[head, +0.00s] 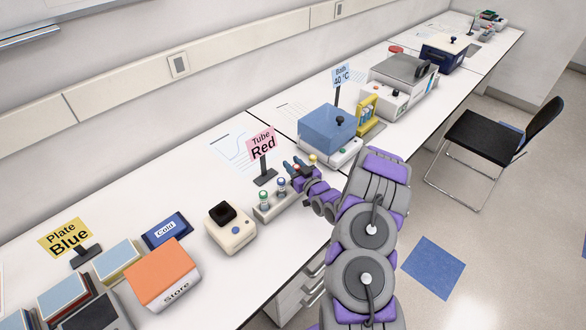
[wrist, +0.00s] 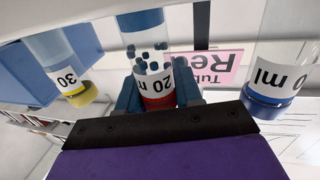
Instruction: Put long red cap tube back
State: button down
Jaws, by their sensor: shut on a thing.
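My gripper (head: 297,170) is over the white tube rack (head: 267,213). In the wrist view, my gripper (wrist: 158,92) is shut on the red cap tube (wrist: 152,60), around its label just by the cap. The tube is clear with small dark beads inside and a "20" label. Its far end meets the white rack edge in the wrist view; I cannot tell how deep it sits. A yellow cap tube (wrist: 62,66) and a blue cap tube (wrist: 275,75) stand on either side. In the head view, my fingers mostly hide the red cap tube.
A pink "Tube Red" sign (head: 262,143) stands behind the rack. A white device with a black top (head: 230,230) is left of it. A blue-lidded bath (head: 328,130) and a yellow-handled rack (head: 368,115) are to the right.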

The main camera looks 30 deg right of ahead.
jog(key=c, duration=1.9)
grip_release()
jog(key=shift+d+f, duration=0.2)
jog(key=shift+f, duration=0.25)
jog(key=shift+o, duration=0.2)
jog(key=shift+d+r, duration=0.1)
jog(key=shift+d, duration=0.05)
jog(key=o, duration=0.7)
jog(key=shift+d, duration=0.1)
jog(key=shift+c, duration=0.2)
jog(key=o, duration=0.4)
jog(key=shift+a, duration=0.3)
jog(key=shift+o, duration=0.2)
jog(key=shift+a, duration=0.1)
